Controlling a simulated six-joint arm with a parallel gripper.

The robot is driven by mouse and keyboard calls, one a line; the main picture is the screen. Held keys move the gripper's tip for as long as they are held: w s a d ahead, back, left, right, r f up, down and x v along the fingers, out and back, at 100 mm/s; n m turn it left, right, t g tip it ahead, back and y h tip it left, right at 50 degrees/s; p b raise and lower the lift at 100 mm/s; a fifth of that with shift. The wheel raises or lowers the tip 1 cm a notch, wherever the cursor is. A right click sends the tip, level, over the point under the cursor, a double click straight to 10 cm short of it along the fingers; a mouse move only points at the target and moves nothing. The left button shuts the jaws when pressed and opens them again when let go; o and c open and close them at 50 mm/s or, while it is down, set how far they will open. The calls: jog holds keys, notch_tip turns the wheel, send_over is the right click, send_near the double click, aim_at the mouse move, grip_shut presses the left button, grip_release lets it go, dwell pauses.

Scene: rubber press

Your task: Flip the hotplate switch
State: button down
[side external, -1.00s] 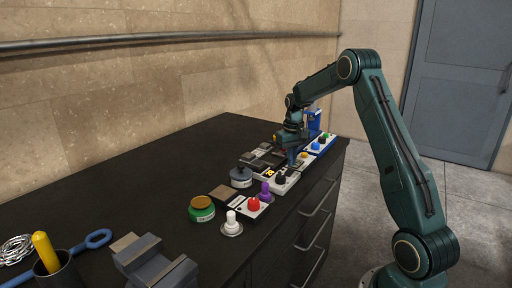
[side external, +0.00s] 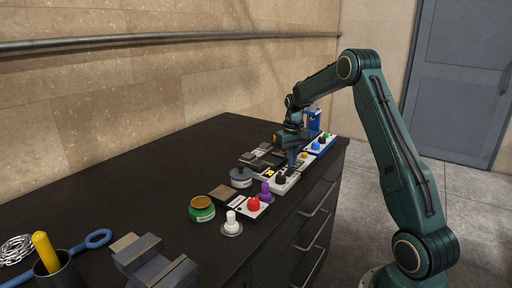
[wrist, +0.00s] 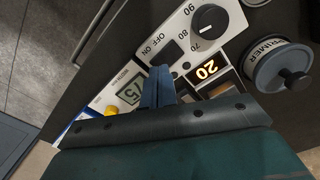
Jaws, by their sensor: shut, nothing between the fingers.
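In the side view my gripper (side external: 291,163) points down over the panel, just behind the black dial (side external: 281,178); the switch is hidden there.
A tin lettered PRIMER (wrist: 279,66) stands close to the panel. A second panel with a 15 display (wrist: 130,92) and a yellow knob (wrist: 111,111) lies on the other side. Red (side external: 254,204) and purple (side external: 265,191) knobs stand nearer the side camera.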

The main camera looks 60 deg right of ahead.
aim_at(290, 171)
jog(key=shift+f, duration=0.9)
dwell(0.8)
jog(key=shift+r, duration=3.55)
jog(key=s+a+r+n+t, duration=0.1)
jog(key=s+a+r, duration=0.4)
jog(key=a, duration=0.5)
jog(key=s+a+r+n+t, duration=0.1)
jog(key=s+a+r+n, duration=0.1)
jog(key=a+r, duration=0.7)
jog(key=s+a+f+n+t, duration=0.3)
jog(key=s+a, duration=1)
jog(key=s, duration=0.4)
jog(key=shift+t, duration=0.3)
